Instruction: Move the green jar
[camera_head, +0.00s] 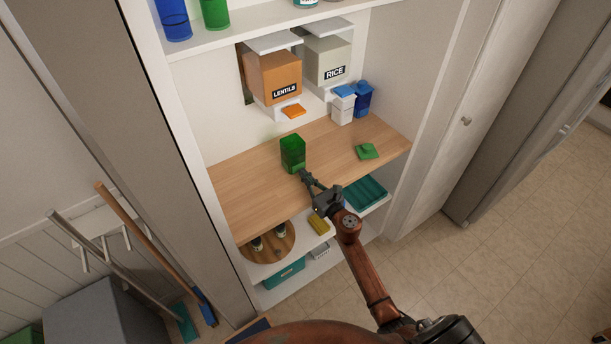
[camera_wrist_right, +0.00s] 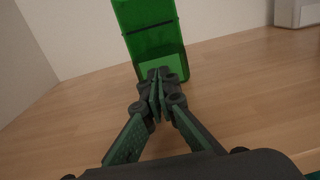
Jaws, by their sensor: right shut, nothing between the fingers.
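The green jar (camera_head: 292,150) stands upright on the wooden counter (camera_head: 240,192), left of the counter's middle. It looks open at the top in the head view. It also shows in the right wrist view (camera_wrist_right: 150,35), straight ahead of the fingers. My right gripper (camera_head: 304,174) is shut and empty, with its fingertips right at the near side of the jar. In the right wrist view its closed fingertips (camera_wrist_right: 154,76) overlap the jar's lower part; I cannot tell whether they touch it. My left gripper is not in view.
A green lid (camera_head: 367,151) lies on the counter to the right. White (camera_head: 343,108) and blue (camera_head: 363,98) jars stand at the back right. Lentils (camera_head: 273,77) and rice (camera_head: 328,60) dispensers hang above. Counter left of the jar is clear.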

